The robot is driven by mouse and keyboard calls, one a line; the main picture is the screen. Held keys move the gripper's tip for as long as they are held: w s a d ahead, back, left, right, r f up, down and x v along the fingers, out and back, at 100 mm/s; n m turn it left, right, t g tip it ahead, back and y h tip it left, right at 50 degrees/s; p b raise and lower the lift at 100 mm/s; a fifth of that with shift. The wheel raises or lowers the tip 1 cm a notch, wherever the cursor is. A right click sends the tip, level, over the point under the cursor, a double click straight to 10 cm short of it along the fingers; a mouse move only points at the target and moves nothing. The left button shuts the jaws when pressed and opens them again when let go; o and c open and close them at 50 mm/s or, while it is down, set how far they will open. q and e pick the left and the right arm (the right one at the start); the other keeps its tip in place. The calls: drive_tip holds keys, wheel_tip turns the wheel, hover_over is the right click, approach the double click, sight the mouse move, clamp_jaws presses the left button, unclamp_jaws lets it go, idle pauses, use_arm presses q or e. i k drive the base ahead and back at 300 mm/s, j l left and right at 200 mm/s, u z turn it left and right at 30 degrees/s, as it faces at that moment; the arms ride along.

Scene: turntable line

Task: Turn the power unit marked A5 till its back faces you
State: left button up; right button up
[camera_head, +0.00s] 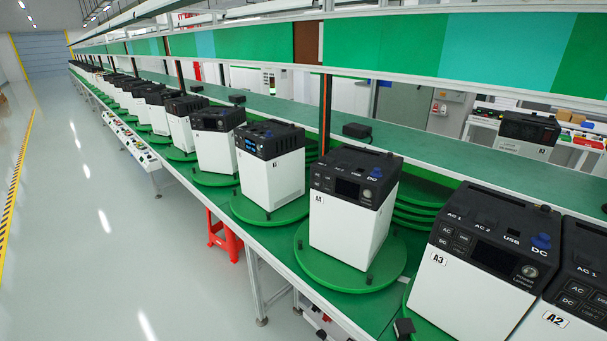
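White power units with black tops stand in a row on green turntables. The near ones carry tags that look like A2 (575,285), A3 (480,262) and A4 (352,210). The unit left of A4 (272,168) has a lit blue display; its tag is too small to read, so I cannot confirm that it is A5. Its control panel faces the aisle side, toward the left of the picture. It stands upright on its green turntable (250,212). Neither of my grippers is in view.
The long green bench runs from the lower right to the far left. Small black pegs (370,280) stand on the A4 turntable (385,268). A red stool (224,235) is under the bench. The grey aisle floor (90,230) is clear.

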sight(244, 209)
drive_tip(key=i+j+z, duration=0.1)
drive_tip(key=z, duration=0.6)
drive_tip(key=i+j+z, duration=0.2)
drive_tip(key=j+z, duration=0.2)
drive_tip(key=j, duration=0.2)
drive_tip(key=i+j+z, duration=0.1)
drive_tip(key=j+z, duration=0.3)
drive_tip(key=j, duration=0.25)
drive_tip(key=j+z, duration=0.4)
drive_tip(key=j, duration=1.15)
drive_tip(key=k+j+z, duration=0.1)
drive_tip(key=j, duration=1.7)
drive_tip(key=k+j+z, duration=0.1)
drive_tip(key=j, duration=0.8)
